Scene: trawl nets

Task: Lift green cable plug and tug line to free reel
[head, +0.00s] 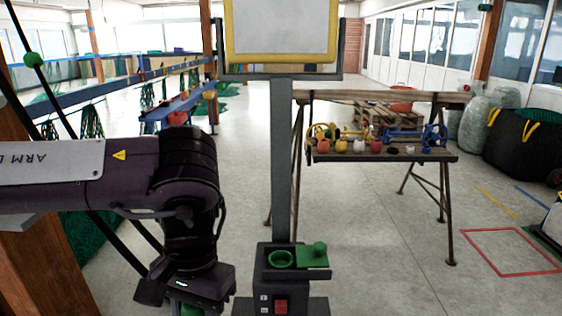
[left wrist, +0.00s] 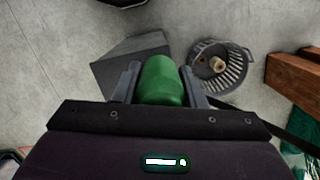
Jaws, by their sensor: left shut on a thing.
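My left gripper (left wrist: 161,72) is shut on a green rounded cylinder, which looks like the green cable plug (left wrist: 160,84), with one finger on each side of it. In the head view the gripper (head: 188,300) is low at the left, and only a bit of green shows beneath it. A grey slotted round drum with a brass-coloured hub, apparently the reel (left wrist: 214,68), lies just right of the plug in the left wrist view. Whether a line joins plug and reel is hidden. My right gripper is not in view.
A post (head: 281,165) stands right of my left arm, with a green ring (head: 281,259), a green lidded plate (head: 313,257) and a red switch (head: 281,306) at its foot. A workbench (head: 440,156) stands behind.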

